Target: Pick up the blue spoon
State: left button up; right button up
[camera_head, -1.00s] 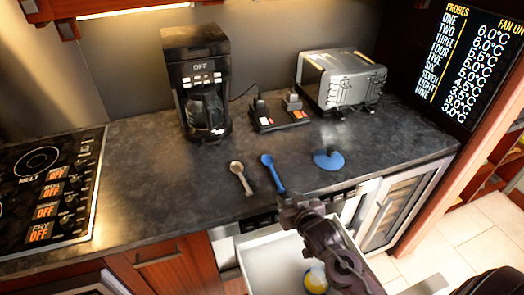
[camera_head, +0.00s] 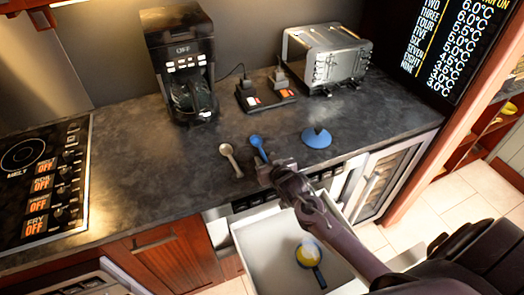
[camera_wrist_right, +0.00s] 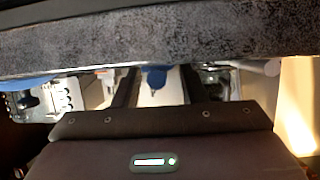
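The blue spoon (camera_head: 258,145) lies on the dark countertop near its front edge, and its lower end is hidden by my right gripper. My right gripper (camera_head: 268,172) is at the counter's front edge, close to the spoon. In the right wrist view, the two dark fingers (camera_wrist_right: 158,92) stand apart, with a blue piece that looks like the spoon (camera_wrist_right: 155,77) between them in the picture. I cannot tell whether they touch it. My left gripper is not in view.
A beige spoon (camera_head: 230,157) lies just left of the blue one. A blue disc with a knob (camera_head: 316,138) is to the right. An open drawer (camera_head: 262,250) below holds a yellow-and-blue item (camera_head: 308,256). A coffee maker (camera_head: 180,65) and toaster (camera_head: 328,58) stand behind.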

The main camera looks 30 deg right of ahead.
grip_shut()
jog(key=shift+r, duration=0.2)
